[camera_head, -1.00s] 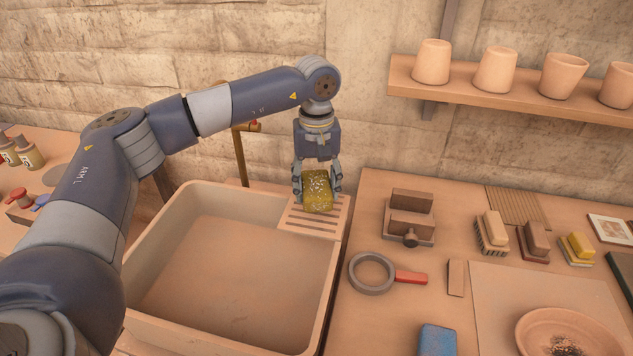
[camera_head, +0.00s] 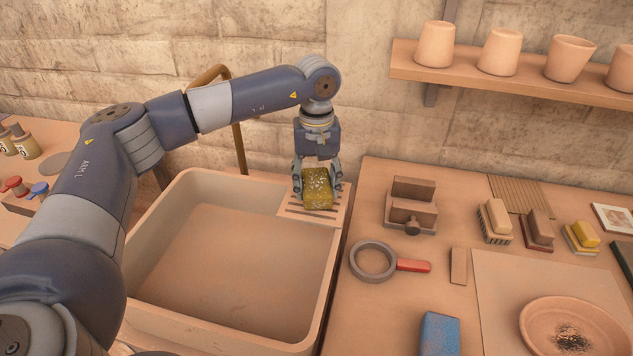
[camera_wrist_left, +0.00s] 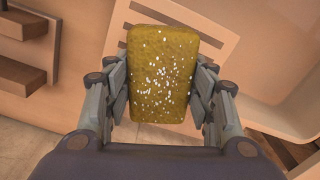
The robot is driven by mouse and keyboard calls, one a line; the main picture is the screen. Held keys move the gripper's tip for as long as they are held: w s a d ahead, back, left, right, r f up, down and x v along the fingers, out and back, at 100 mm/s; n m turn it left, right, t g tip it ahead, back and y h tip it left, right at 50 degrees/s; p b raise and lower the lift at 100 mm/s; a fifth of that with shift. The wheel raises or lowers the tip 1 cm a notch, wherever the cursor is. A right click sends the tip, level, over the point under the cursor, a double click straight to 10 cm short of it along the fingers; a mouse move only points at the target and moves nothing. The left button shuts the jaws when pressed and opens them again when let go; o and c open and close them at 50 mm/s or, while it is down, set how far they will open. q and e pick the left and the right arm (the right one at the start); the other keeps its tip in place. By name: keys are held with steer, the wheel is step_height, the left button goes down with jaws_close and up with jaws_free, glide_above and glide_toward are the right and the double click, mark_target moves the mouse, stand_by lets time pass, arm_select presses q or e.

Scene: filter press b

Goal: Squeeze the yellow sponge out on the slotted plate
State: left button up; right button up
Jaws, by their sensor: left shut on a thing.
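The yellow sponge (camera_head: 318,188), dark and wet-looking with white specks, is between the fingers of my left gripper (camera_head: 317,184). The gripper points down and is shut on the sponge. The slotted plate (camera_head: 332,213) lies at the back right corner of the sink, directly below the sponge. I cannot tell whether the sponge touches it. In the left wrist view the sponge (camera_wrist_left: 163,75) is held from both sides by the fingers, with the slotted plate (camera_wrist_left: 222,40) behind it. My right gripper is not in view.
The sink basin (camera_head: 235,265) is empty. On the counter to the right are a round grey ring with a red handle (camera_head: 413,265), a blue block (camera_head: 439,335), several brushes, and a clay bowl (camera_head: 540,315). A shelf (camera_head: 480,85) with pots hangs above. A bent pipe (camera_head: 238,140) stands behind the sink.

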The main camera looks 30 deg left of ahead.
mark_target(316, 181)
arm_select(q)
steer(key=shift+f+b, duration=0.4)
steer(key=shift+f, duration=0.25)
stand_by(0.8)
steer(key=shift+r+p, duration=0.6)
steer(key=shift+r, duration=0.15)
steer(key=shift+r+p, duration=1.75)
steer(key=shift+r, duration=1.1)
